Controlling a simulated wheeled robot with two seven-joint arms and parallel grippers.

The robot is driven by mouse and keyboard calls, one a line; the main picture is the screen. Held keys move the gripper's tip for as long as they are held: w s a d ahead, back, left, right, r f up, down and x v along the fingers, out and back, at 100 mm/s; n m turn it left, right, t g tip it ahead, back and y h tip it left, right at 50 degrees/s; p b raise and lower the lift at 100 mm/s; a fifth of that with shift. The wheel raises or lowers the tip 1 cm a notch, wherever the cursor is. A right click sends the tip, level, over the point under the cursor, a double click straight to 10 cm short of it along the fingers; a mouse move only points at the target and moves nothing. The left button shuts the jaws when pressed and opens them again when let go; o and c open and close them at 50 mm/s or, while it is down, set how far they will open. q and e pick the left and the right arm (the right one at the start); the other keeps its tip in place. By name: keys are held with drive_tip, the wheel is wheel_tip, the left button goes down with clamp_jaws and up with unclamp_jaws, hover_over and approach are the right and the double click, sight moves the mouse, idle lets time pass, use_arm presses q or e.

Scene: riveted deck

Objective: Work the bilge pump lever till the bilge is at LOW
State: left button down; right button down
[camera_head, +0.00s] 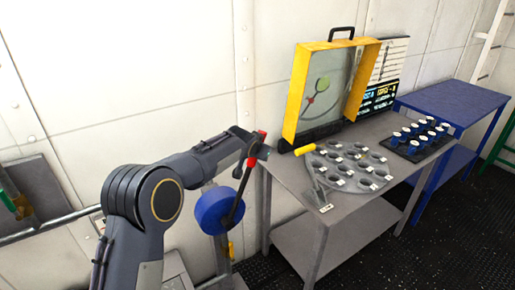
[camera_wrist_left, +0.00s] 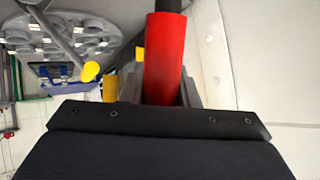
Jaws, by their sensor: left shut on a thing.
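The pump lever has a red grip (camera_head: 256,144) at the top of a dark rod (camera_head: 240,192), which runs down to a round blue body (camera_head: 218,211) left of the grey table. The rod leans, with its top to the right. My left gripper (camera_head: 256,152) is shut on the red grip. In the left wrist view the red grip (camera_wrist_left: 166,60) stands between the fingers, partly hidden by the gripper body. A dark panel with small lit text (camera_head: 378,98) stands at the back of the table; its words are too small to read. My right gripper is not in view.
The grey table (camera_head: 285,172) beside the lever carries a yellow-framed case (camera_head: 300,88), a round grey plate with holes (camera_head: 352,166) and a yellow-handled tool (camera_head: 305,149). A blue table (camera_head: 450,100) stands farther right. A dark tray (camera_head: 412,148) holds several white-topped pieces.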

use_arm(q)
drive_tip(key=shift+d, duration=0.1)
drive_tip(key=c, duration=1.1)
unclamp_jaws()
drive_tip(key=shift+b+v, duration=0.95)
drive_tip(key=shift+v, duration=2.95)
